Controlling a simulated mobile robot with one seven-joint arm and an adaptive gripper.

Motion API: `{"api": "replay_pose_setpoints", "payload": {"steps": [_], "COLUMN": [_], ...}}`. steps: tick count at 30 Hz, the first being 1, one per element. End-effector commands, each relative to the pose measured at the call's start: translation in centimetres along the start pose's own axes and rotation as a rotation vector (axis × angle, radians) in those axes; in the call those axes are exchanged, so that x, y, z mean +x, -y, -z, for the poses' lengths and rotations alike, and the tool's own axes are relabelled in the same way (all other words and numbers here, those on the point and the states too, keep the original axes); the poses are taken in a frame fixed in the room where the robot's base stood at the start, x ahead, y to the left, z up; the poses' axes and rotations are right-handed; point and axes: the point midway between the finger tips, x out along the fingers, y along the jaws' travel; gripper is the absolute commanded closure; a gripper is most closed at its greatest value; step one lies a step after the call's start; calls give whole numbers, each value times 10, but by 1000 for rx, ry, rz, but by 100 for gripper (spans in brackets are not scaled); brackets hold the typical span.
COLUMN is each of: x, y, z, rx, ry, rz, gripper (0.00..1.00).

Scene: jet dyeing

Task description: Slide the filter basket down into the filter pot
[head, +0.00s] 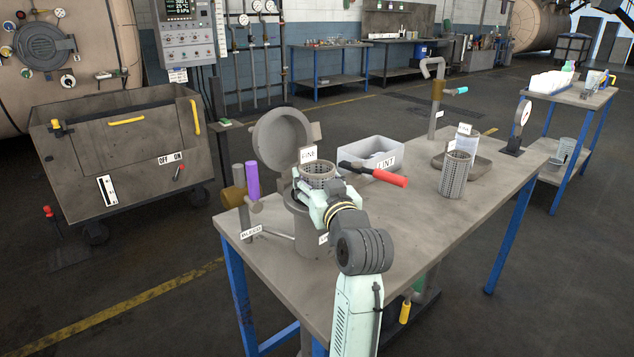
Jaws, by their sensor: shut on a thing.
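The filter basket (317,170), a grey perforated cylinder with a white label reading something like "FINE", is in my gripper (322,191). My gripper is shut on it and covers its lower part. The filter pot (303,228), a grey cylinder on the bench, stands directly below. Its round lid (281,137) is swung open and upright behind it. The basket appears upright and over the pot's mouth. My gripper hides the mouth, so I cannot tell whether the basket's bottom is inside it.
A grey bin labelled "LINT" (372,153) stands behind right, with a red-handled tool (388,178) by its front. Another perforated basket (456,176) stands farther right. A pipe with a purple handle (252,180) rises left of the pot. The bench's right front (440,225) is clear.

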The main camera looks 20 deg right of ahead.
Motion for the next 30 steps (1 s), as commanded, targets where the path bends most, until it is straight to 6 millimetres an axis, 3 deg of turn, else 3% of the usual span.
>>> {"api": "replay_pose_setpoints", "payload": {"steps": [14,15,24,30], "x": [0,0,0,1], "y": [0,0,0,1], "z": [-12,-13,-14,-15], "rx": [0,1,1,1], "ry": [0,2,5,6], "rz": [0,0,1,2], "gripper": [77,41,22,22]}}
